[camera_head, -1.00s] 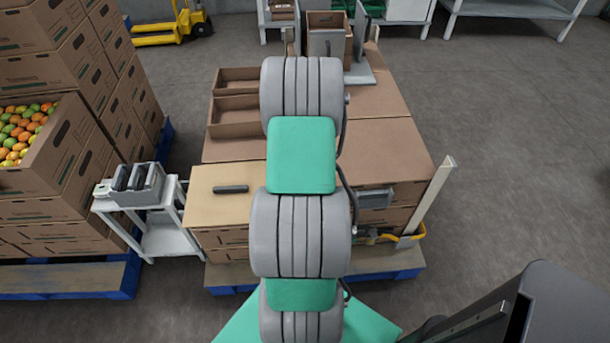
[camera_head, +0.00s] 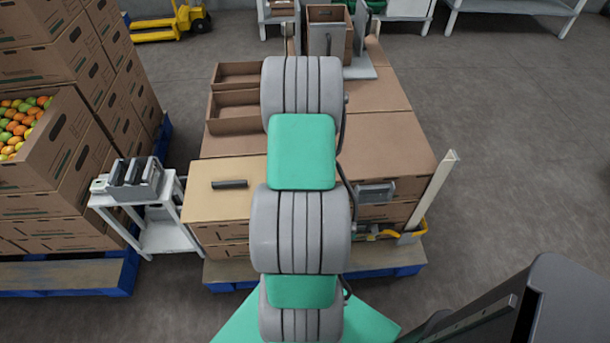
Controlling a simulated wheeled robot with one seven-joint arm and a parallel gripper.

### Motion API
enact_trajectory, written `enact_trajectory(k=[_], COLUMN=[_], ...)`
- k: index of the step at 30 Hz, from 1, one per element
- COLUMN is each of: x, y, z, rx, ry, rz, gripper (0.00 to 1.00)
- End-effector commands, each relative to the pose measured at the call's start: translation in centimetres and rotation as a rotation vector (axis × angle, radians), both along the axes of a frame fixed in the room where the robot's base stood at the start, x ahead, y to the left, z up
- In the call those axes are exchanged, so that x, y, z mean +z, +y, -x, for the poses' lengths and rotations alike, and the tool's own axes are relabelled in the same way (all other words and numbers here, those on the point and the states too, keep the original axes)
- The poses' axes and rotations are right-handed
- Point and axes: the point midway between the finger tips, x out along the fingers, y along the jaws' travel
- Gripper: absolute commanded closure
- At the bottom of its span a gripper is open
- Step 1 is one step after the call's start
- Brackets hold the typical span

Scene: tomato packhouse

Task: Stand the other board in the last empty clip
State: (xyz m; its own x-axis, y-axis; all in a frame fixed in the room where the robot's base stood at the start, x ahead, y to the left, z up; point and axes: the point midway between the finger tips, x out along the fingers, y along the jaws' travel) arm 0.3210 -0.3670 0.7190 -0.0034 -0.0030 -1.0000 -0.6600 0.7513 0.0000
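One pale upright board (camera_head: 432,195) stands at the front right corner of the carton stack, with a yellow piece (camera_head: 413,232) at its foot. No upright board shows at the front left corner. I cannot make out a loose board or an empty clip for certain. My grey and green arm covers the middle of the stack. My gripper is hidden beyond the arm.
The stack's top (camera_head: 375,140) bears open trays (camera_head: 237,98), a dark bar (camera_head: 230,184) and a grey holder (camera_head: 359,72). At left stand a white side table (camera_head: 165,233) with a grey rack (camera_head: 134,190) and tall cartons (camera_head: 85,150). The floor at right is clear.

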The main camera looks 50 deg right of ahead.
Motion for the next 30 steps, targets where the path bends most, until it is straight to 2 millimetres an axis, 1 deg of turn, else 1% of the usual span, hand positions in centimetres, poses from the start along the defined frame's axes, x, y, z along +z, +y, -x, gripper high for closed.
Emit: enact_trajectory(k=[3, 9, 10, 19, 30], x=[-0.41, -0.34, -0.34, -0.36, -0.41], y=[-0.03, -0.04, -0.04, -0.02, 0.01], z=[-0.02, -0.03, -0.03, -0.01, 0.01], rx=[0.000, 0.000, 0.000, 0.000, 0.000], ry=[-0.001, -0.001, -0.001, -0.001, 0.001], rz=[0.001, 0.001, 0.001, 0.001, -0.001], gripper=[1.00, 1.00, 0.80, 0.56, 0.56])
